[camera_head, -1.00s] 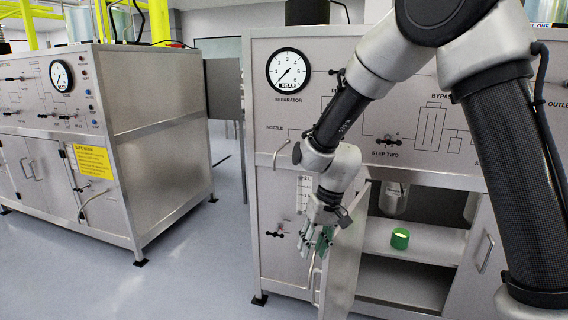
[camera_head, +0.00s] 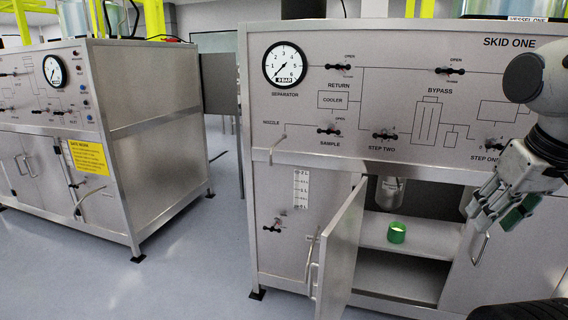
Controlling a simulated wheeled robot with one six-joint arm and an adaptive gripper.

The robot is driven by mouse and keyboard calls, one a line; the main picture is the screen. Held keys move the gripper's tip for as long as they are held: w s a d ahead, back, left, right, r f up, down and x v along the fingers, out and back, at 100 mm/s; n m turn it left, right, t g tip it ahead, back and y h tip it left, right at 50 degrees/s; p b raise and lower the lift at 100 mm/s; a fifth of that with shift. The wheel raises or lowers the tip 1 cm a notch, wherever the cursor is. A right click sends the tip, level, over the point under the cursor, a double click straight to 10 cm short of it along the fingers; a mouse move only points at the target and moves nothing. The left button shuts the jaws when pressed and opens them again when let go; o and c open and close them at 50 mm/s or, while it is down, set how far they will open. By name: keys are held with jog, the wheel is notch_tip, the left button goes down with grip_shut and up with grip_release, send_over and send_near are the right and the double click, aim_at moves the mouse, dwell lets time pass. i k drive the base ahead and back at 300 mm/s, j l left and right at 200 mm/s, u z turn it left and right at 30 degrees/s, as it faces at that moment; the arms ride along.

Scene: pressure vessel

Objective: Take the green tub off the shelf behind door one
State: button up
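The green tub (camera_head: 397,233) stands upright on the shelf (camera_head: 427,245) inside the open cabinet, with pale contents showing at its top. The cabinet door (camera_head: 341,254) stands swung open toward me, to the left of the tub. My gripper (camera_head: 497,222) is to the right of the tub, in front of the cabinet's right door and apart from the tub. Its fingers point down and to the left. A gap shows between the fingers, with nothing visible between them.
The skid panel above carries a gauge (camera_head: 286,64) and several black valve handles. A nozzle pipe (camera_head: 277,149) juts out at left. A metal vessel (camera_head: 390,190) hangs above the shelf behind the tub. Another skid (camera_head: 165,140) stands at left, with clear floor between.

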aim_at(396, 233)
jog(key=i+j+z, duration=0.2)
jog(key=j, duration=0.25)
jog(key=j+z, duration=0.25)
jog(key=j, duration=0.15)
jog(key=j+z, duration=0.15)
jog(key=j, duration=0.25)
jog(key=k+j+z, duration=0.2)
jog(key=j, duration=0.2)
jog(key=j+z, duration=0.15)
jog(key=j, duration=0.25)
jog(key=k+j+z, duration=0.15)
jog(key=j, duration=0.25)
jog(key=k, duration=0.25)
jog(key=i+l, duration=0.2)
jog(key=l, duration=0.2)
jog(key=i+l, duration=0.2)
jog(key=l, duration=0.25)
jog(key=i+l, duration=0.2)
jog(key=l, duration=0.2)
jog(key=i+l, duration=0.2)
jog(key=l, duration=0.25)
jog(key=i+l, duration=0.2)
jog(key=l, duration=0.2)
jog(key=i+l, duration=0.2)
jog(key=l, duration=0.25)
jog(key=i+l+u, duration=0.1)
jog(key=l, duration=0.3)
jog(key=i+l, duration=0.3)
jog(key=l, duration=0.15)
jog(key=i, duration=0.35)
